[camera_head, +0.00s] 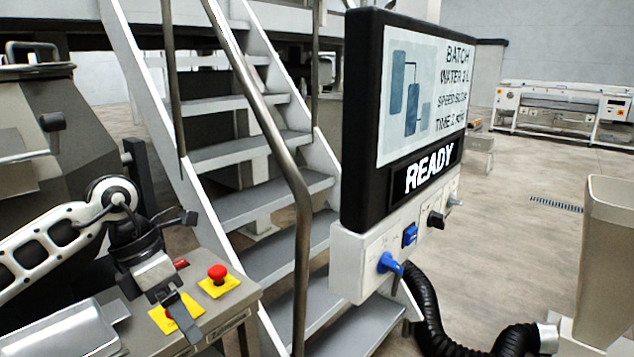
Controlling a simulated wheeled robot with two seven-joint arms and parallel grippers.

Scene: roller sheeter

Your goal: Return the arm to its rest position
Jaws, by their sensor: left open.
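My left arm comes in from the left edge, white with oval cut-outs and a dark wrist. My left gripper (187,272) is over the small grey control desk (228,300), with its fingers spread apart and nothing between them. One finger hangs in front of a yellow plate on the desk and partly hides it. A red mushroom button (217,273) on another yellow plate is just right of the gripper. I cannot tell whether the gripper touches the desk. My right gripper is not in view.
A black display panel (365,190) reading READY stands right of the desk, with a blue knob (390,264) below it. A metal handrail (302,230) and grey stairs (250,213) are behind. A black hose (430,320) and a beige bin (606,260) are at right. Open floor lies beyond.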

